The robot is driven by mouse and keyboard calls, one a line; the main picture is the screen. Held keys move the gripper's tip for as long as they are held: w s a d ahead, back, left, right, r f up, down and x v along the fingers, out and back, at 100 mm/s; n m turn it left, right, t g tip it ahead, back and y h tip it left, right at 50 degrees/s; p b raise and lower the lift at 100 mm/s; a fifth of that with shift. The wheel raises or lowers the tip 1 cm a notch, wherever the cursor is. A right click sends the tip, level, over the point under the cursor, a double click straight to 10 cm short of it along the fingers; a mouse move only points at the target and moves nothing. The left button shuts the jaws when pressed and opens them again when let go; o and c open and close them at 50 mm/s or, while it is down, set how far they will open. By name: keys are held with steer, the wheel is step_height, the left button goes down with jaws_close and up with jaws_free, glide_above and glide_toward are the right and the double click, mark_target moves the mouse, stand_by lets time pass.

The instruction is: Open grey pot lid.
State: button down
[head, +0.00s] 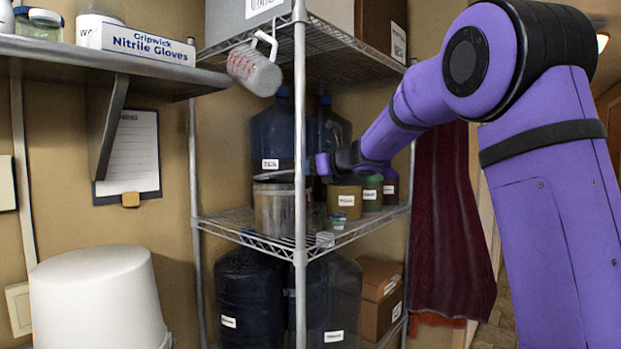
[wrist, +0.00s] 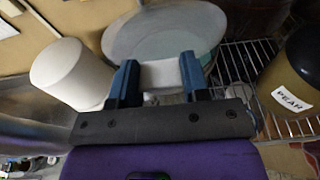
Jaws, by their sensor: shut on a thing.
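The grey pot (head: 275,212) stands on the middle wire shelf, at the left front. Its round grey lid (head: 272,177) is at the top of the pot and looks slightly tilted; I cannot tell how large any gap is. In the wrist view the lid (wrist: 150,35) fills the top middle, with a pale handle (wrist: 162,76) on it. My gripper (wrist: 160,68) is shut on this handle, one blue finger on each side. In the head view my gripper (head: 316,168) reaches in from the right at lid height.
A dark jug labelled TEA (head: 272,130) stands behind the pot. A tan pot (head: 345,199), a green pot (head: 372,192) and a small jar (head: 338,221) are to its right. A metal post (head: 300,120) stands in front. A white bucket (head: 97,300) is at lower left.

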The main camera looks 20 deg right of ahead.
steer(key=shift+g+h, duration=0.5)
steer(key=shift+g, duration=0.4)
steer(key=r, duration=0.2)
steer(key=w+r, duration=0.1)
steer(key=r, duration=0.1)
steer(key=shift+w+a, duration=0.1)
steer(key=shift+a, duration=0.25)
steer(key=shift+w+r, duration=0.15)
steer(key=shift+r, duration=0.2)
steer(key=w+a+r, duration=0.5)
steer(key=w+r, duration=0.3)
steer(key=r, duration=0.1)
steer(key=shift+w+a+r, duration=0.15)
steer(key=shift+w+r, duration=0.2)
steer(key=shift+w, duration=0.05)
steer(key=c, duration=0.6)
jaws_free()
steer(key=shift+s, duration=0.1)
